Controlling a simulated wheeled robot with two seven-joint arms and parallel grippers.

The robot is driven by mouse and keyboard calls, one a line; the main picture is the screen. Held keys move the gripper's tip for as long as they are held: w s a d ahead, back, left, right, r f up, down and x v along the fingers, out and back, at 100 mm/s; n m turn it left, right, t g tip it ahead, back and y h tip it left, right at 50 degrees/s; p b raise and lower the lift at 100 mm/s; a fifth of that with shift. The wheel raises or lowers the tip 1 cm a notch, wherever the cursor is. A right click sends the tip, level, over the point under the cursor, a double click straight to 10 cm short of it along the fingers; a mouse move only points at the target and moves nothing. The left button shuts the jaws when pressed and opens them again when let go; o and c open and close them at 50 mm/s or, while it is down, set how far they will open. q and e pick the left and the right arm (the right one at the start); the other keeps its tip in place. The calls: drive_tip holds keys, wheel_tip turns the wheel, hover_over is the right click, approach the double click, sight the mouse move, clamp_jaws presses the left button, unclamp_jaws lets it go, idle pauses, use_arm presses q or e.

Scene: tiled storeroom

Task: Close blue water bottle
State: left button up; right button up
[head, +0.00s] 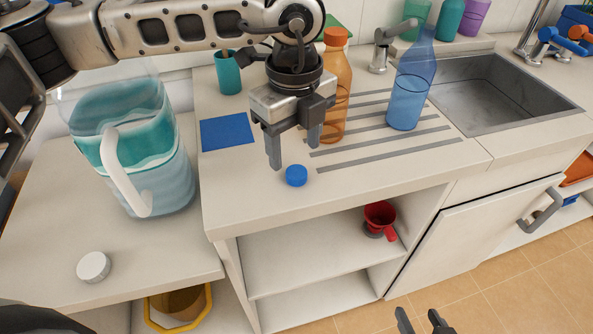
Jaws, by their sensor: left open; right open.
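The blue water bottle (411,84) stands upright and uncapped on the ribbed drainboard beside the sink. A small blue cap (296,175) lies on the counter near its front edge. My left gripper (294,155) points down just above and behind the cap, with its two fingers apart and nothing between them. My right gripper (421,322) is low at the bottom edge, over the floor in front of the cabinet, open and empty.
An orange bottle (337,92) with an orange cap stands just behind my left gripper. A blue square (227,132) and a teal cup (228,72) are to the left. A large pitcher (130,140) and white lid (94,267) occupy the left counter. The sink (495,92) is at right.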

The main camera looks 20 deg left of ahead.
sight(297, 171)
use_arm(q)
drive_tip(key=shift+d+f+p, duration=0.15)
drive_tip(key=shift+f+p, duration=0.15)
drive_tip(key=shift+f, duration=2.05)
drive_tip(key=c, duration=1.1)
drive_tip(key=shift+r, duration=0.1)
drive_tip(key=shift+r, duration=0.45)
wheel_tip(297, 171, up, 2)
drive_tip(key=shift+s+d+r, duration=0.1)
drive_tip(key=shift+d+r, duration=0.05)
drive_tip(key=shift+r, duration=0.1)
drive_tip(key=s+d+r+b, duration=0.1)
drive_tip(key=s+d+r, duration=0.3)
drive_tip(key=d, duration=0.1)
drive_tip(key=s+d+r+b, duration=0.1)
drive_tip(key=s+d+r, duration=0.4)
drive_tip(key=shift+s+r, duration=0.1)
drive_tip(key=shift+r, duration=0.15)
